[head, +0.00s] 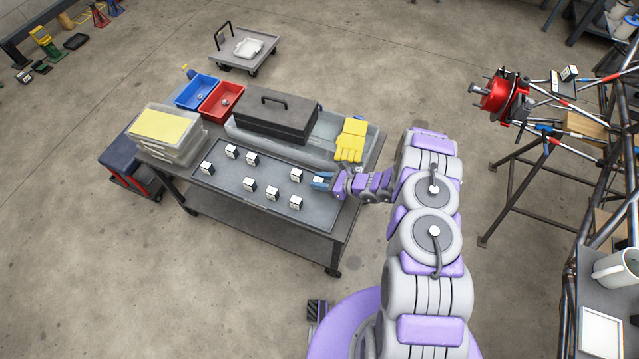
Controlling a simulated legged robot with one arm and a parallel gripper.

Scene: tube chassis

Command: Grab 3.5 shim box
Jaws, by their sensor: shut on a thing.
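Several small dark shim boxes with white label faces stand on the grey tray (226,197) on the cart, for example one at the left (206,168) and one near the front (295,202). Their numbers are too small to read, so I cannot tell which is 3.5. The fingers and wrist hide most of that box. I cannot tell whether it touches the tray.
A black toolbox (275,117) and yellow gloves (351,140) lie behind the tray. Blue (196,92) and red (221,101) bins and a clear box with a yellow top (160,126) stand further left. A tube chassis (560,135) with a red part is at the right.

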